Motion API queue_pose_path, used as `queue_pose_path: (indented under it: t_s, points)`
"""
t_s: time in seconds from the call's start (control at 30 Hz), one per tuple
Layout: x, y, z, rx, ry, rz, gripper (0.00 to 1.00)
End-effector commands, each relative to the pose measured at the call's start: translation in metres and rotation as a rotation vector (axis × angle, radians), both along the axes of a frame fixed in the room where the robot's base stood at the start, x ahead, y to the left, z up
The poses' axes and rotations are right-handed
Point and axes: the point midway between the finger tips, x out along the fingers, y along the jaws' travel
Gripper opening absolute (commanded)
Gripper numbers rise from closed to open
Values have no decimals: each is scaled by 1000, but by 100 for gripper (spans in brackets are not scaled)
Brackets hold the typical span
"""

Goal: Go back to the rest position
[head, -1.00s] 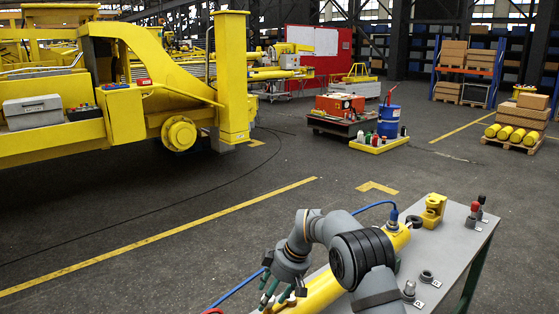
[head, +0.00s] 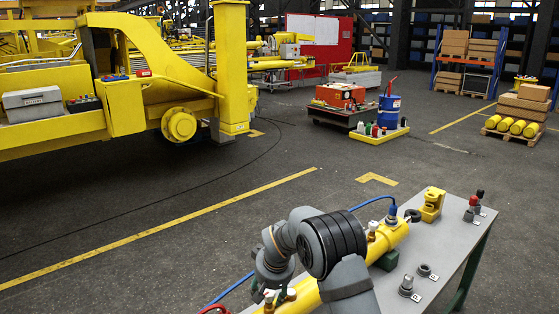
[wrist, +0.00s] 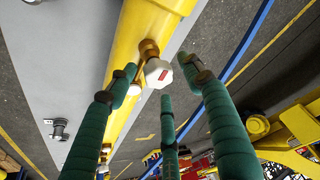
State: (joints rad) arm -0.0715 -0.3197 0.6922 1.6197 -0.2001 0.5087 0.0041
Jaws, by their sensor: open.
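My gripper (wrist: 160,78) is open, with its green fingers spread and nothing held. In the wrist view the fingers surround, in the picture, a white hexagonal cap with a red mark (wrist: 158,73) on a brass fitting (wrist: 149,48). The fitting stands on a yellow cylinder (wrist: 125,65). I cannot tell whether any finger touches the cap. In the head view my arm reaches over the yellow cylinder (head: 388,238) on the grey workbench (head: 445,245).
A blue hose (head: 236,285) runs beside the cylinder. A yellow bracket (head: 432,206), a black ring (head: 412,215) and small fittings (head: 409,286) stand on the bench. The floor beyond the bench is clear up to the yellow machine (head: 180,80).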

Motion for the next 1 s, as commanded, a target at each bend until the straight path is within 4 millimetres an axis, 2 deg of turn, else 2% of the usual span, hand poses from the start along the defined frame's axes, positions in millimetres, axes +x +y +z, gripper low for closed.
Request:
queue_pose_path:
  t_s: [0.47, 0.87, 1.0]
  points:
    - [0, 4, 2, -1, 0, -377, 51]
    - [0, 5, 7, -2, 0, -780, 51]
    - [-5, 8, 17, 3, -4, -782, 51]
